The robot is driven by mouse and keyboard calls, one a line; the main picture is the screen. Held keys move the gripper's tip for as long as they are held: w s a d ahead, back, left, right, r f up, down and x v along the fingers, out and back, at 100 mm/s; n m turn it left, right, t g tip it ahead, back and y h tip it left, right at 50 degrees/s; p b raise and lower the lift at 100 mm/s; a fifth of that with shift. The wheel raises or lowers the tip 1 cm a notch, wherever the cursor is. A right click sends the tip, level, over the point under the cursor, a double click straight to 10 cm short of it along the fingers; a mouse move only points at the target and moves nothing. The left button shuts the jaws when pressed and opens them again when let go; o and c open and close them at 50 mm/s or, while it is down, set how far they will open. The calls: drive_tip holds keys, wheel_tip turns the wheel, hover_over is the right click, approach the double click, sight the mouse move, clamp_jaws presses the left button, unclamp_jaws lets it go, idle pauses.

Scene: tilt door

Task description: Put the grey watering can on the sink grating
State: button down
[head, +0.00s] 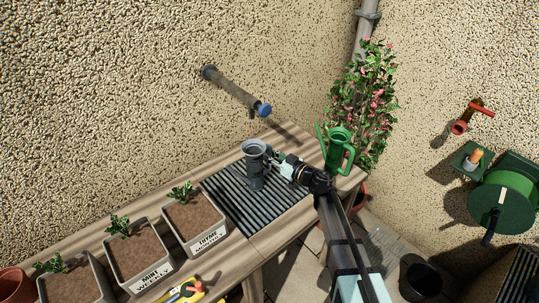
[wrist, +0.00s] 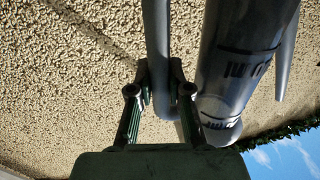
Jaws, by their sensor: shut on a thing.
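The grey watering can (head: 254,168) is upright over the far part of the dark slatted sink grating (head: 262,212) in the head view. I cannot tell whether its base touches the slats. My gripper (head: 281,163) reaches it from the right. In the wrist view my gripper (wrist: 158,105) is shut on the can's grey handle (wrist: 157,45), one finger on each side. The can's body (wrist: 243,65), with dark markings, fills the right of that view. The grating does not show in the wrist view.
A green watering can (head: 338,148) stands on the bench's right end, close behind my arm. Planters with seedlings (head: 193,220) line the left of the grating. A blue-capped pipe (head: 238,92) juts from the wall above. A flowering plant (head: 365,100) stands at the back right.

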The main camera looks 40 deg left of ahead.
drive_tip(key=shift+f, duration=0.3)
drive_tip(key=c, duration=1)
unclamp_jaws()
drive_tip(key=d, duration=1.2)
drive_tip(key=shift+s, duration=0.4)
